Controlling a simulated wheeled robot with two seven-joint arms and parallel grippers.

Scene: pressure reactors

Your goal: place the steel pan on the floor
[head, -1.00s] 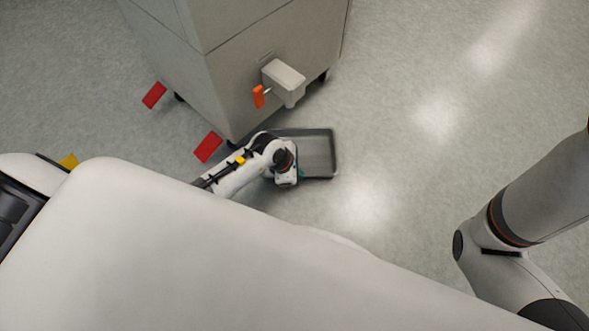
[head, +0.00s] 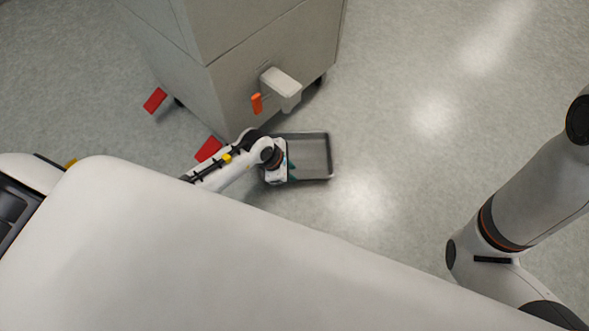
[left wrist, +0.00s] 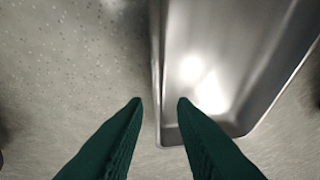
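The steel pan (head: 316,157) is a grey rectangular tray with raised walls. In the head view it appears to lie flat on the floor (head: 400,190), below the cabinet's drain valve. My left gripper (head: 292,170) is at the pan's left side, its green fingertips showing over the rim. In the left wrist view the gripper (left wrist: 160,101) is open, with a finger on either side of the pan's side wall and gaps visible. The pan (left wrist: 215,60) shows there with its bright inside. My right arm shows at the right of the head view, but its gripper is out of view.
A grey cabinet (head: 270,55) on casters stands just beyond the pan. The floor at right is clear.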

